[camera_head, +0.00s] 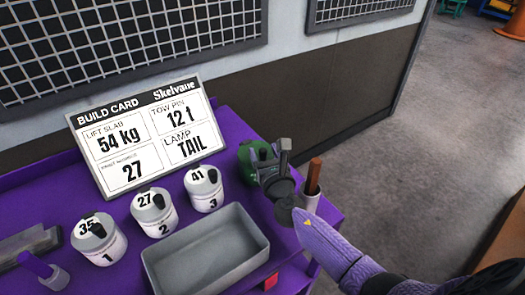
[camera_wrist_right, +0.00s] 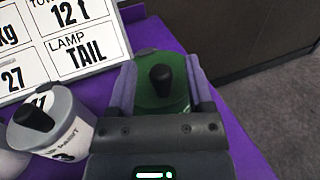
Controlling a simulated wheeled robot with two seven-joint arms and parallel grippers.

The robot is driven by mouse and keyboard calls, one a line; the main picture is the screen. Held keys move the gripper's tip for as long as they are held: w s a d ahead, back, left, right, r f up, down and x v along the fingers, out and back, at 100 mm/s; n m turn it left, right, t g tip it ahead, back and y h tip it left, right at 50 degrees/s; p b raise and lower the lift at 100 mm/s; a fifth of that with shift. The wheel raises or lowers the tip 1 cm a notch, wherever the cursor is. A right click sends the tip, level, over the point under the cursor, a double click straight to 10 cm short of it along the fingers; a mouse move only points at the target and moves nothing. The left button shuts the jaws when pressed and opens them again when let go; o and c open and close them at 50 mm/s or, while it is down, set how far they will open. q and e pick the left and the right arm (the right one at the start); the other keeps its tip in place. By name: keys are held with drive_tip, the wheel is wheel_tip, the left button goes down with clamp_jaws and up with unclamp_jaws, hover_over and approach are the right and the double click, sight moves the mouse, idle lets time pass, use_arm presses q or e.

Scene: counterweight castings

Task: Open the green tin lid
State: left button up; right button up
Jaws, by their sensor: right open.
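The green tin (camera_head: 246,158) stands at the back right of the purple bench, partly hidden behind my right gripper (camera_head: 272,158) in the head view. In the right wrist view, its green lid (camera_wrist_right: 150,103) with a black knob (camera_wrist_right: 161,78) shows between the two fingers of my right gripper (camera_wrist_right: 162,68). The lid sits flat, and the fingers are spread on either side of the knob. I cannot tell whether the fingers touch the lid. The jaws are open. My left gripper is out of view.
White numbered tins with black knobs (camera_head: 157,214) stand in a row to the left. A grey tray (camera_head: 258,245) lies in front. A build card (camera_head: 147,137) leans behind them. A cup (camera_head: 310,201) holding a brown-handled item stands just right of my right gripper.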

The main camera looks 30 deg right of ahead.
drive_tip(key=shift+w+d, duration=0.1)
drive_tip(key=shift+w, duration=0.55)
drive_tip(key=shift+c, duration=0.3)
clamp_jaws()
idle(0.6)
